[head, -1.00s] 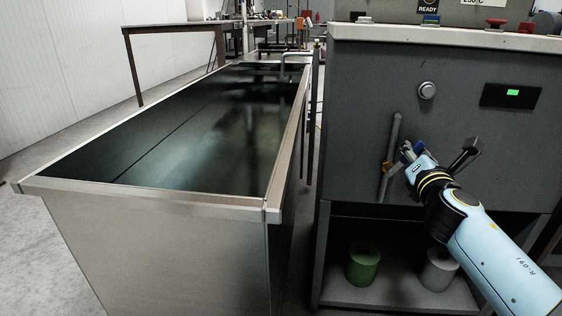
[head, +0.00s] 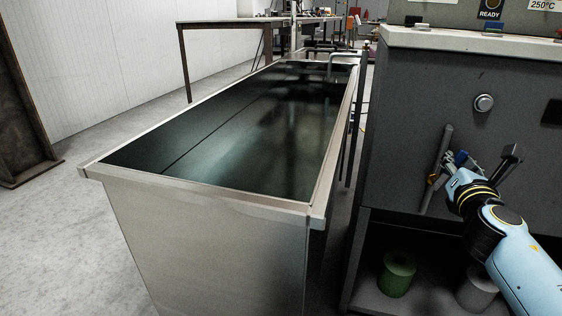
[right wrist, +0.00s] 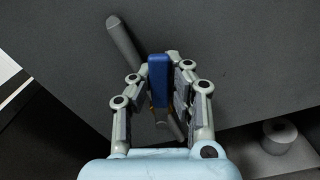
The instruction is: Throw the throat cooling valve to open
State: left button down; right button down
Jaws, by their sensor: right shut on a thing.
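The throat cooling valve sits on a grey upright pipe (head: 437,172) on the front of the dark cabinet, with a brass-coloured body low on the pipe. Its blue handle (right wrist: 158,78) stands between my right gripper's fingers in the right wrist view, and a bit of blue shows by the fingertips in the head view. My right gripper (head: 454,163) is shut on this handle, close to the cabinet front. The fingers and wrist partly hide the valve body. My left gripper is in neither view.
A large open metal tank (head: 207,197) stands left of the cabinet (head: 440,90). A black lever (head: 509,161) and a round button (head: 484,103) are on the cabinet front. A green cylinder (head: 397,274) and a pale one (head: 476,288) stand on the lower shelf.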

jog(key=shift+a+r+n, duration=0.15)
jog(key=shift+a+n, duration=0.1)
jog(key=shift+n, duration=0.15)
jog(key=shift+w+a+n+p, duration=0.1)
jog(key=shift+a+n+p, duration=0.2)
jog(key=shift+n, duration=0.3)
jog(key=shift+w+a+r+n+p, duration=0.1)
jog(key=shift+a+n+p, duration=0.25)
jog(key=shift+n, duration=0.25)
jog(key=c, duration=1.3)
grip_release()
jog(key=shift+o, duration=0.2)
jog(key=v, duration=1.2)
